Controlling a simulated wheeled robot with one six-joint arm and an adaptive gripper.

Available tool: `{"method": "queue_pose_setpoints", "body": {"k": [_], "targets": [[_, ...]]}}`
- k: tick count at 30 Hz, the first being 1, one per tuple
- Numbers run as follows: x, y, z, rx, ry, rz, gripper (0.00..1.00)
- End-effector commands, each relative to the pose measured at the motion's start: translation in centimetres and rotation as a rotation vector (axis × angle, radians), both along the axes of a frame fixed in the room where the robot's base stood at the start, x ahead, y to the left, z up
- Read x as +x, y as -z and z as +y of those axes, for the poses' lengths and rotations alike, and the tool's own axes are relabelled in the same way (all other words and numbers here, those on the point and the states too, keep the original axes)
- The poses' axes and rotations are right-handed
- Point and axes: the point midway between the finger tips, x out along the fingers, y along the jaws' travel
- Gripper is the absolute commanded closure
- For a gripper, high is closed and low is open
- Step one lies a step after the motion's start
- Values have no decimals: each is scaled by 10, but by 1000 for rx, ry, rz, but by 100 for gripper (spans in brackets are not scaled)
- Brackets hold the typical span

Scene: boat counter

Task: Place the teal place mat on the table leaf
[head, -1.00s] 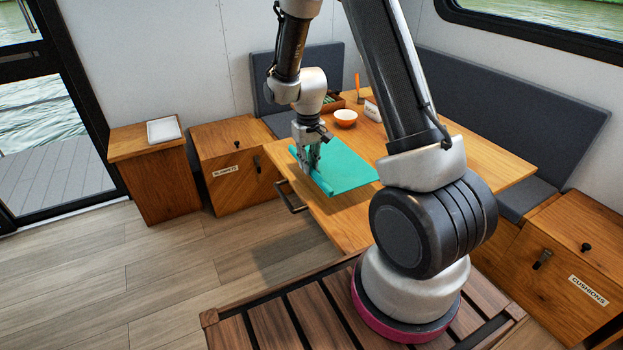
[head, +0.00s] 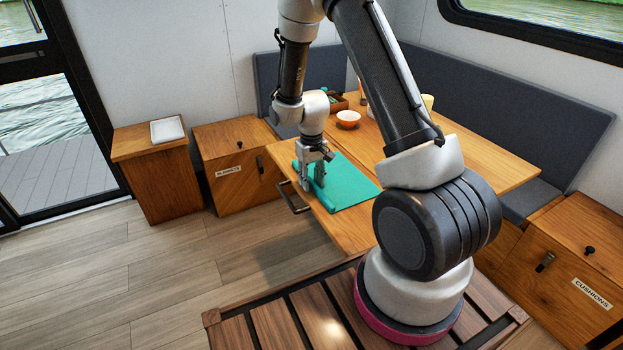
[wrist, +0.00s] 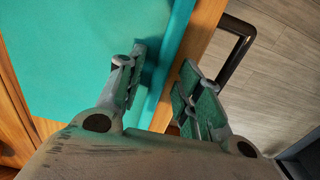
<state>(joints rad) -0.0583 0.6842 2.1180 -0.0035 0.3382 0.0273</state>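The teal place mat (head: 350,188) lies on the near-left part of the wooden table leaf (head: 345,235). Its left edge runs close to the leaf's left edge. My gripper (head: 318,180) points down at that left edge. In the wrist view the mat (wrist: 70,60) fills the upper left, with a raised, folded-looking strip along its right edge. The leaf's wood (wrist: 207,25) shows beside it. My gripper's fingers (wrist: 165,68) stand apart, one over the mat and one past its edge, with the strip between them. I see no firm squeeze on it.
A black handle (head: 293,200) sticks out at the leaf's left side. A yellow cup (head: 428,102) shows behind my arm. The table's right part is clear.

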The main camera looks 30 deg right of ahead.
Motion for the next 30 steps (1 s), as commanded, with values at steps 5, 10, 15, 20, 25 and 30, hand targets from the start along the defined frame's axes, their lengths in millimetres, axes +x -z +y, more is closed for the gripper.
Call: {"method": "queue_pose_setpoints", "body": {"k": [5,10,15,20,25,30], "targets": [[0,0,0,0,0,0,65],[1,-14,0,0,0,-2,65],[1,-50,0,0,0,-6,65],[1,-86,0,0,0,-5,65],[1,-112,0,0,0,-3,65],[-4,-134,-1,0,1,-13,65]]}}
